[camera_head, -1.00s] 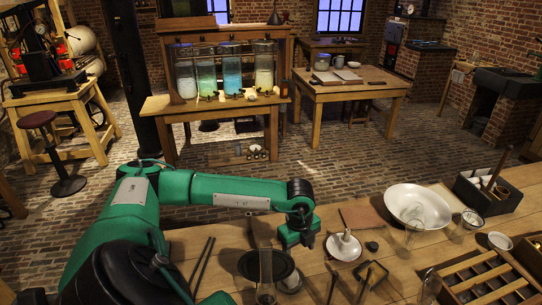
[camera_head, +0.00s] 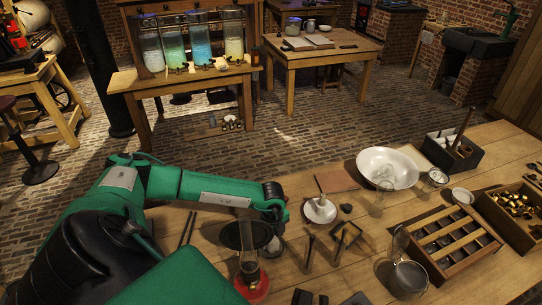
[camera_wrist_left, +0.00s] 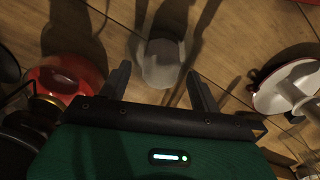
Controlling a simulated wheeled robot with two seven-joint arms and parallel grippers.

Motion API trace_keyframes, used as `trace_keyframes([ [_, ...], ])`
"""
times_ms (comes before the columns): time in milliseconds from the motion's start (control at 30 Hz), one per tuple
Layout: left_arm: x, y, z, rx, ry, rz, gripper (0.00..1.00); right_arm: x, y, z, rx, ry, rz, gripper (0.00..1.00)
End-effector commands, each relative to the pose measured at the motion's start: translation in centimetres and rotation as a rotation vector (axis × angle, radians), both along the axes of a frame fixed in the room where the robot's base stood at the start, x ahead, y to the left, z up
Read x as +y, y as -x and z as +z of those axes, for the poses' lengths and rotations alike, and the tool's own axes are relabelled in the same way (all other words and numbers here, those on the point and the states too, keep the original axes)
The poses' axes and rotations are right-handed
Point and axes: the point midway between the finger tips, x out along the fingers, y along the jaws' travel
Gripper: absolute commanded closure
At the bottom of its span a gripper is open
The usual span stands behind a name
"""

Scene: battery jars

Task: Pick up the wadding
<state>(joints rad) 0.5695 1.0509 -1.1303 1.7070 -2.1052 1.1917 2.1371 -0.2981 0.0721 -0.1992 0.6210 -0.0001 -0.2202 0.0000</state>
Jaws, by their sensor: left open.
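A pale, rounded, cup-like lump (camera_wrist_left: 160,62), which I take for the wadding, lies on the wooden bench in the left wrist view. It is dim, so its texture cannot be told. My left gripper (camera_wrist_left: 157,74) is open and empty, its two fingers on either side of the lump's near part in the picture. Contact cannot be told. In the head view the left gripper (camera_head: 273,226) points down over the bench, and the pale lump (camera_head: 273,248) shows just below it. My right gripper is not in view.
A red-based glass lamp (camera_head: 252,285) stands close to the left gripper. A white basin (camera_head: 386,168) and wooden rack (camera_head: 447,242) stand farther right.

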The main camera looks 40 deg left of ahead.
Motion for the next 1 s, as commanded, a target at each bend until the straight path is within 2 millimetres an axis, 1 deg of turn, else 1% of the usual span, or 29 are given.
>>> trace_keyframes([
  [33, 0.0, -0.1, -0.3, 0.002, 0.0, 0.0, 0.36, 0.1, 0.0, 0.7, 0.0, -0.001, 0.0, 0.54],
  [100, -0.1, 0.0, -1.4, 0.002, 0.002, 0.0, 0.36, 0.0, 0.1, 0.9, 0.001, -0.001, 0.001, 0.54],
  [200, 0.0, 0.0, -2.2, 0.001, 0.001, 0.001, 0.36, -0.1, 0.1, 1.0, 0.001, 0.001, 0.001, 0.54],
  [467, 0.0, 0.0, -2.5, 0.0, 0.001, 0.0, 0.36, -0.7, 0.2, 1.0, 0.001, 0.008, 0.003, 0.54],
  [600, 0.0, 0.0, -2.5, 0.0, 0.001, 0.0, 0.64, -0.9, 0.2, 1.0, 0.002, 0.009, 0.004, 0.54],
  [667, 0.0, 0.0, -2.5, 0.0, 0.001, 0.0, 0.76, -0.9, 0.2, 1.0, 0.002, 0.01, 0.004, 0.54],
  [700, 0.0, 0.0, -2.5, 0.0, 0.001, 0.0, 0.83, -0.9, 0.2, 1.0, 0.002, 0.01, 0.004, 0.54],
  [1000, 0.0, -0.1, -2.4, 0.0, 0.001, 0.0, 0.84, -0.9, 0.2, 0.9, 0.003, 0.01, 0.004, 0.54],
])
